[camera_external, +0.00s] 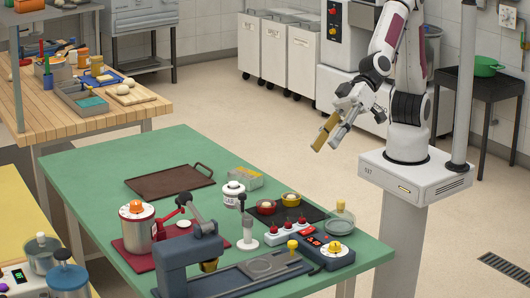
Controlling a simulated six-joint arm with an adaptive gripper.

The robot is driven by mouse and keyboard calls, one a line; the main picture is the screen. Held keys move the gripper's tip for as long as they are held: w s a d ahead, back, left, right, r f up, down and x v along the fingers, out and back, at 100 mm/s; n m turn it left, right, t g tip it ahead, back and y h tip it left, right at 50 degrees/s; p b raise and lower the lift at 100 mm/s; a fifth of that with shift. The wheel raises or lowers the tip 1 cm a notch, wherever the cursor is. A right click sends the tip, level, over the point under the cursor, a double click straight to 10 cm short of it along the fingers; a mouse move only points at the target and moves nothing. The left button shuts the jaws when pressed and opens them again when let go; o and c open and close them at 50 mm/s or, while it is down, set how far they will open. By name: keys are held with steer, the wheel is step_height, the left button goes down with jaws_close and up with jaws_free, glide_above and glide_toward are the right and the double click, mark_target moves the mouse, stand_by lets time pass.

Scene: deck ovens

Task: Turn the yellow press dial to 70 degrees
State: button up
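The yellow dial (336,247) sits on top of a dark blue-grey box (328,256) with a small red display (313,241), at the right front corner of the green table. The pointer and scale of the dial are too small to read. My gripper (328,146) is in the air above and behind the table's right side, well away from the dial. Its two fingers, one gold and one grey, point down and left with a gap between them. Nothing shows between the fingers.
A brown tray (170,181) lies farther back. The green table's (110,165) back left is clear.

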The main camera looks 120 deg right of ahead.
steer(key=m+t+h, duration=0.1)
steer(key=m+h, duration=0.1)
glide_above(335, 243)
steer(key=w+d, duration=0.2)
steer(key=w, duration=0.1)
step_height(335, 243, down, 5)
steer(key=w+a+f+m+t+h, duration=0.1)
steer(key=a+f+h, duration=0.2)
steer(key=f, duration=0.5)
steer(key=s+f+h, duration=0.1)
steer(key=f, duration=0.1)
steer(key=s+f+t+h, duration=0.1)
steer(key=s+f, duration=0.1)
steer(key=f, duration=0.1)
steer(key=s+a+f+m+h, duration=0.1)
steer(key=f+h, duration=0.1)
steer(key=f, duration=0.1)
steer(key=shift+s+f+t, duration=0.15)
steer(key=shift+t, duration=0.15)
steer(key=s+f, duration=0.1)
steer(key=s, duration=0.1)
steer(key=s+f+t+h, duration=0.1)
steer(key=s, duration=0.1)
steer(key=s+a+f+n+h, duration=0.1)
steer(key=s+f, duration=0.1)
steer(key=shift+s, duration=0.15)
steer(key=shift+s+f+n+t, duration=0.15)
steer(key=shift+s+n+t, duration=0.15)
steer(key=shift+s, duration=0.05)
steer(key=shift+w, duration=0.1)
